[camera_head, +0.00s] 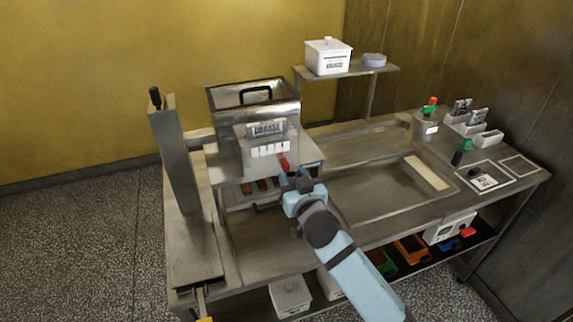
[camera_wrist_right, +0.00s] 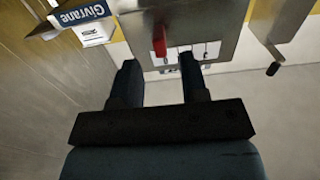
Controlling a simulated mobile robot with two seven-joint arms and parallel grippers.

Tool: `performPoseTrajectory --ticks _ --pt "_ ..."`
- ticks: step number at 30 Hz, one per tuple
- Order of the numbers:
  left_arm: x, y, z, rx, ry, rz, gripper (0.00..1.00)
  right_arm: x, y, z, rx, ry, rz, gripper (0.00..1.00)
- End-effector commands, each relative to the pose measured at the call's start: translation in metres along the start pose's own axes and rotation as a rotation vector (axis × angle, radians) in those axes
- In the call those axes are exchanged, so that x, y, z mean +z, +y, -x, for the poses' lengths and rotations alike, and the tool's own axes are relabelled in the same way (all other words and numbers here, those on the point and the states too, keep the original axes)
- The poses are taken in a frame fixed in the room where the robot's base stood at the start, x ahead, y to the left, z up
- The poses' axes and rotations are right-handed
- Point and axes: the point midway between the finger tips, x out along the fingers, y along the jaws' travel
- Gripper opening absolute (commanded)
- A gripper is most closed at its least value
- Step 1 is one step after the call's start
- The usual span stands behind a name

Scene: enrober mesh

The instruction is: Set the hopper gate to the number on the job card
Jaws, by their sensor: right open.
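The steel hopper (camera_head: 253,97) stands at the back of the bench with a box-shaped housing in front. My right gripper (camera_head: 303,182) is open, just in front of the lever. In the wrist view the lever lies between and beyond its fingertips (camera_wrist_right: 159,66), with no clear contact. I cannot identify the job card. My left gripper is out of view.
A steel column (camera_head: 173,155) stands left of the hopper. A shallow tray (camera_head: 375,198) lies right of my arm. A white box (camera_head: 328,56) sits on the raised shelf. Card holders (camera_head: 462,108) and small items crowd the bench's right end.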

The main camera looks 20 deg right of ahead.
Motion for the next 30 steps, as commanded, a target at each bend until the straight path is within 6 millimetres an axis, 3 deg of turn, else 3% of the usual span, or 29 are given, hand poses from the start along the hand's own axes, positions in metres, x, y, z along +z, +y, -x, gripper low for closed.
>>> performPoseTrajectory --ticks 3,9,20,25,30 --pt "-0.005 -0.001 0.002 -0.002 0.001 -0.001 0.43 -0.002 0.000 -0.022 0.000 0.001 0.001 0.40" --pt "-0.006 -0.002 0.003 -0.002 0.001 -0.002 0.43 0.000 0.000 -0.042 0.000 -0.001 0.001 0.40" --pt "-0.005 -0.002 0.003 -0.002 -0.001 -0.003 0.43 0.000 0.000 -0.046 -0.001 0.000 -0.001 0.40" --pt "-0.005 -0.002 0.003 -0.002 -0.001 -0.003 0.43 0.001 0.000 -0.046 -0.001 -0.001 -0.001 0.01" --pt "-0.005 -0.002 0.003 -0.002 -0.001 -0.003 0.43 0.001 -0.001 -0.046 -0.001 -0.001 -0.001 0.00"
